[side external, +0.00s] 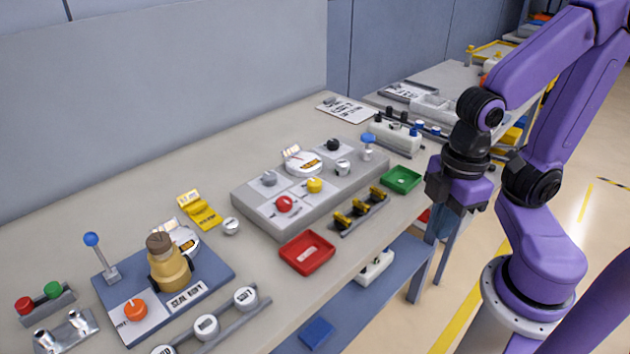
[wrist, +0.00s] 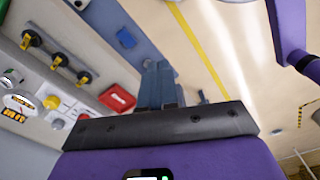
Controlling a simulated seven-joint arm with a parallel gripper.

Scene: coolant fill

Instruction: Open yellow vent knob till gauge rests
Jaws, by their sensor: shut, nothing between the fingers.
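The yellow vent knob (side external: 314,185) sits on the grey raised panel (side external: 250,202), between a red knob (side external: 284,204) and a silver knob. It also shows at the left of the wrist view (wrist: 51,102). The round white gauge (side external: 303,164) is just behind it; in the wrist view the gauge (wrist: 19,102) is at the left edge, and its needle is too small to read. My gripper is off to the right of the panel, beyond the table edge, touching nothing. In the wrist view its fingers (wrist: 158,66) are together and empty.
A second station (side external: 165,280) is at left.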

